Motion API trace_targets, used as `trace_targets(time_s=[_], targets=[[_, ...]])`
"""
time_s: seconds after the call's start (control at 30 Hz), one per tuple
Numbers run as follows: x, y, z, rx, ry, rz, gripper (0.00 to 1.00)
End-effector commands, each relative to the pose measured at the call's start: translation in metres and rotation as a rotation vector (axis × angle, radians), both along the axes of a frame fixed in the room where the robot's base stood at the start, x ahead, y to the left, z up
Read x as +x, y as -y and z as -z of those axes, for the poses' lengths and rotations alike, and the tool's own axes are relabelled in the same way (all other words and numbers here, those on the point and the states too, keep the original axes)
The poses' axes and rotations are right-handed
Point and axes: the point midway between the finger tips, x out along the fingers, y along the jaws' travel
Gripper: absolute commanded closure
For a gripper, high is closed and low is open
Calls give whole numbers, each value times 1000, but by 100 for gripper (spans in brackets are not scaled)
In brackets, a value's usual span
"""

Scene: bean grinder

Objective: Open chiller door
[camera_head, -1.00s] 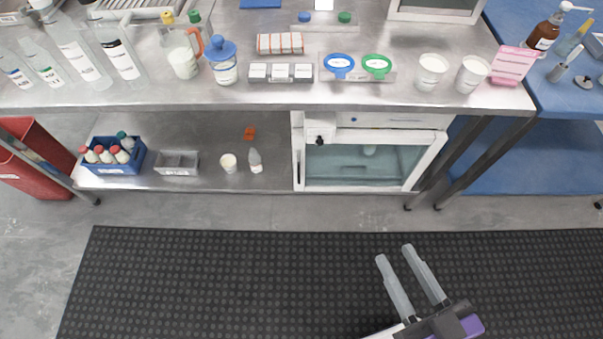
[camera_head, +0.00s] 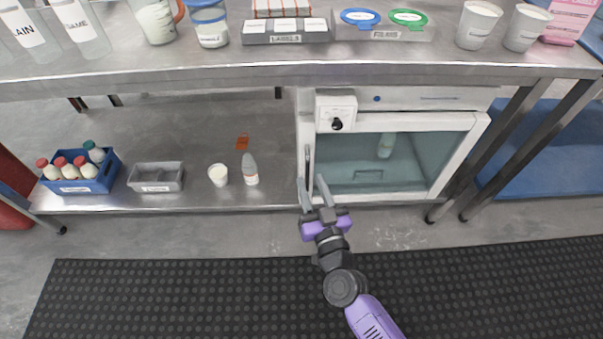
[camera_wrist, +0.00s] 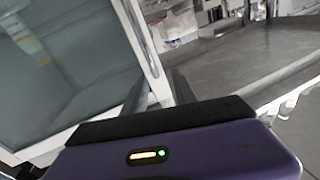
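The chiller (camera_head: 470,130) is a white box under the bench. Its glass door (camera_head: 410,160) looks closed, and a bottle stands behind the glass. A slim upright handle (camera_head: 308,158) runs down the door's left edge. My gripper (camera_head: 311,179) is at the handle's lower part, its two grey fingers apart. In the wrist view, the handle (camera_wrist: 147,45) runs down between the fingers of my gripper (camera_wrist: 158,88), with the glass door (camera_wrist: 65,60) to the left. I cannot tell whether either finger touches the handle.
Left of the chiller, the lower shelf (camera_head: 275,190) holds a white bottle (camera_head: 250,170), a cup (camera_head: 218,175), a grey tray (camera_head: 155,178) and a blue crate (camera_head: 85,185) of bottles. A bench leg (camera_head: 500,145) stands to the right. The floor in front is clear.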

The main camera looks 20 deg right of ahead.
Motion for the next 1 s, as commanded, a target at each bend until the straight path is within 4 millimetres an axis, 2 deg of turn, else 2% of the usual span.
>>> trace_targets(time_s=[0.03,0.1,0.33,0.7,0.83,1.0], targets=[[-2,4,12,-18,-30,15,66],[-5,8,22,-47,-55,28,66],[1,11,22,-117,-58,38,66],[53,17,23,-114,-57,37,66],[66,18,22,-115,-58,37,66],[72,20,21,-117,-59,37,66]])
